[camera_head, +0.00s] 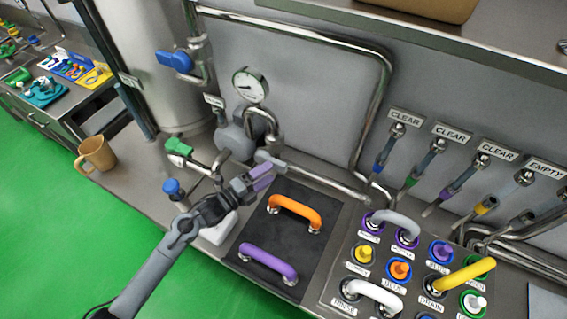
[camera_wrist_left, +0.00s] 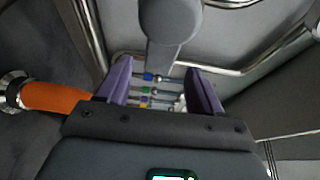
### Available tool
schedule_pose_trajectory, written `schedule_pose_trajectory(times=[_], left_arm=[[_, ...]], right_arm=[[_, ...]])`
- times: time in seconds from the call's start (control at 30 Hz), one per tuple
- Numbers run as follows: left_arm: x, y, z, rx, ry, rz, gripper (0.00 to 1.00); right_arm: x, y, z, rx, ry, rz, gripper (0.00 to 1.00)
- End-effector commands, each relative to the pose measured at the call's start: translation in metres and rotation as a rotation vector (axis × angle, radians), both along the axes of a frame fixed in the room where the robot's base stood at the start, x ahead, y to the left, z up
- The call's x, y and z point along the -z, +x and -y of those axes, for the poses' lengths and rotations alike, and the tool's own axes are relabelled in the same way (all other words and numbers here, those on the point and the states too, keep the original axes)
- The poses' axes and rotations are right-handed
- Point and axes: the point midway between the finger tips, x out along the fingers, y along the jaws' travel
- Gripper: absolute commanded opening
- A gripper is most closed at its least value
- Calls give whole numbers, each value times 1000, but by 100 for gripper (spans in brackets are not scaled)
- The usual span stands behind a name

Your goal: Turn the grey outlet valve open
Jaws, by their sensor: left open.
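The grey outlet valve's lever (camera_head: 268,161) is on the pipework below the pressure gauge in the head view. My left gripper (camera_head: 264,176) is right beside it, partly overlapping it there. In the left wrist view my purple fingertips (camera_wrist_left: 162,86) are apart, with nothing clasped between them. A rounded grey part (camera_wrist_left: 168,22) with a narrower stem, which looks like the valve's handle, lies ahead of and between the fingers. I cannot tell whether they touch it. My right gripper is not in view.
A green-handled valve (camera_head: 178,147) and a blue knob (camera_head: 173,188) are left of my gripper. Orange (camera_head: 296,210) and purple (camera_head: 268,262) handles stand on the black panel to the right. The gauge (camera_head: 250,85) is above. A tan mug (camera_head: 97,153) stands far left.

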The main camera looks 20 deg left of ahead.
Motion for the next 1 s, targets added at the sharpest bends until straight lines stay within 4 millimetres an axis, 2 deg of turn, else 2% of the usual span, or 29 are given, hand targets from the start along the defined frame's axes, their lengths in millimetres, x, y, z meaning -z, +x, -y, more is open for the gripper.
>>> schedule_pose_trajectory(times=[0.2,0.43,0.6,0.9,1.0], left_arm=[[-1,33,19,-2,-2,0,66],[0,56,32,-2,-1,-2,66],[1,63,36,-1,0,-1,66],[0,64,37,-1,0,-1,66],[0,64,37,-1,0,-1,52]], right_arm=[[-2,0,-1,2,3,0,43],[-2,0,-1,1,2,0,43],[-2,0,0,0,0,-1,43],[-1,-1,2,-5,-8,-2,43],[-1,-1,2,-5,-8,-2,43]])
